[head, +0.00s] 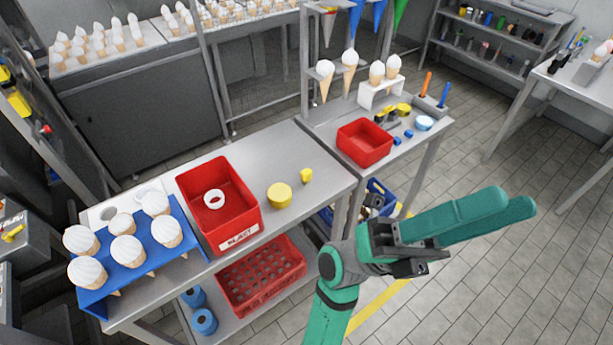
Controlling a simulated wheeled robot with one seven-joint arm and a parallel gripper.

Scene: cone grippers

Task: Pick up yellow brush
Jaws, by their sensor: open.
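No object here can be made out for certain as a yellow brush. A squat yellow cylinder (279,195) and a small yellow piece (306,176) lie on the grey table right of the red reject bin; whether either has bristles is too small to tell. More small yellow items (403,109) lie on the far table near the smaller red bin. My gripper (518,202), with long green fingers, is open and empty. It points right over the floor, to the right of the tables and apart from all objects.
The red reject bin (238,221) holds a white ring. A blue rack (145,270) of white-topped cones stands at left. The smaller red bin (364,146), a white cone stand (380,91) and upright-handled tools (426,84) stand on the far table.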

